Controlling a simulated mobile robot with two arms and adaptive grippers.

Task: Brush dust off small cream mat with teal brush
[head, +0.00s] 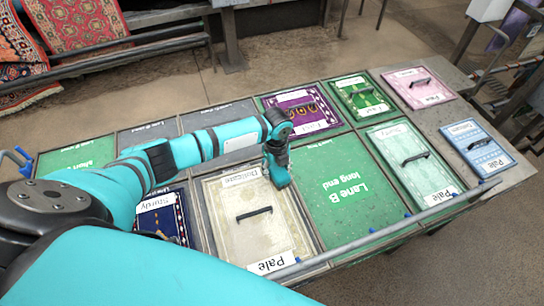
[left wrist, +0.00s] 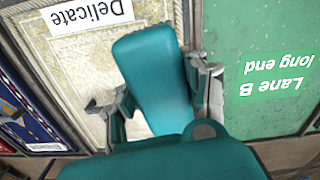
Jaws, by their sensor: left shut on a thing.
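The small cream mat (head: 238,236) lies in a framed panel at the table's front middle, with a "Delicate" label at its far edge, a "Pale" label at its near edge and a dark bar across it. It also shows in the left wrist view (left wrist: 84,60). Its surface looks mottled; I cannot tell dust from pattern. My left gripper (head: 276,160) is over the mat's far right corner, by the Lane B border. It is shut on the teal brush (left wrist: 152,75), whose block sits between the fingers. The bristles are hidden, and I cannot tell whether they touch the mat.
The green "Lane B long end" panel (head: 350,200) to the right is bare. Other mats, purple (head: 303,107), green (head: 360,97), pink (head: 420,88), pale green (head: 410,155) and blue (head: 478,147), lie around it. A metal rail (head: 390,232) runs along the front edge.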

